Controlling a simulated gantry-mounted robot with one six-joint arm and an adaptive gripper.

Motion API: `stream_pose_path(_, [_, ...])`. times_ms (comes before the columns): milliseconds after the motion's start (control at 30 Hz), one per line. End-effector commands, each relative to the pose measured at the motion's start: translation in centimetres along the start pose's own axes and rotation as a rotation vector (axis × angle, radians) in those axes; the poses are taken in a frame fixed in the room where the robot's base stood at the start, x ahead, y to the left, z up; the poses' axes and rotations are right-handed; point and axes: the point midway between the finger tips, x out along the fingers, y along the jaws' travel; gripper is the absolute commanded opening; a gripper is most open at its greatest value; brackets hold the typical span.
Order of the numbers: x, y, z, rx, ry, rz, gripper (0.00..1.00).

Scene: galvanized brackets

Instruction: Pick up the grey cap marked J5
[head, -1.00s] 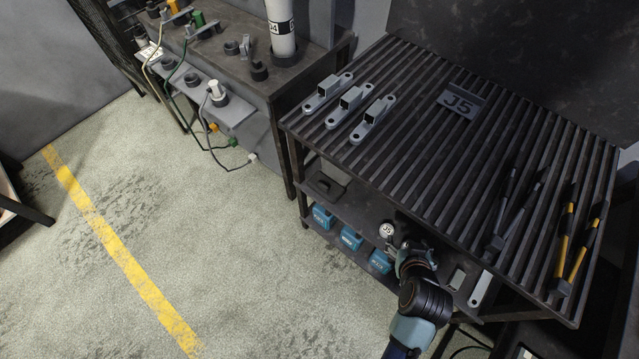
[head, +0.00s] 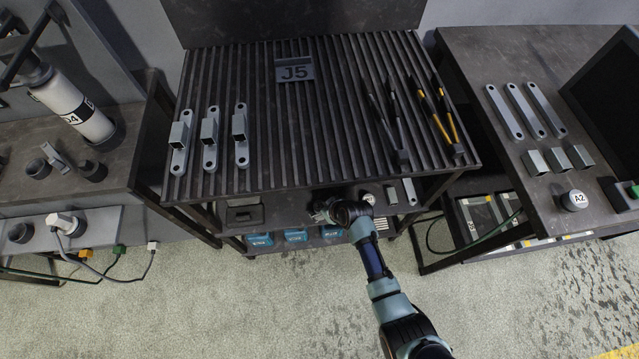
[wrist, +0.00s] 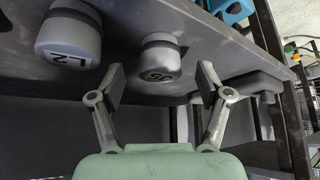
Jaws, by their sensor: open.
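In the wrist view the grey cap marked J5 (wrist: 160,58) has a dark band and its mark shows upside down. It stands on the dark shelf (wrist: 215,42), which appears inverted. My gripper (wrist: 161,84) is open, with its two fingers apart on either side of the cap's line and the cap beyond and between the tips, not gripped. In the head view my gripper (head: 322,211) is at the lower shelf under the slatted table, and the J5 cap is hidden there.
Another grey cap, marked L2 (wrist: 68,38), stands close beside it. Blue boxes (head: 295,236) and a dark tray (head: 245,214) are near on the shelf levels.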

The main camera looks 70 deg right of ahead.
Motion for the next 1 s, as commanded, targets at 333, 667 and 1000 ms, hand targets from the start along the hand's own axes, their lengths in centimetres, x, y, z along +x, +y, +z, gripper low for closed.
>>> stream_pose_path(333, [1.54,-0.01,-0.08,-0.001,0.0,0.0,0.77])
stream_pose_path(667, [1.52,0.0,-0.07,0.0,0.0,0.0,0.22])
stream_pose_path(1000, [1.4,0.0,-0.17,-0.001,0.001,0.0,0.08])
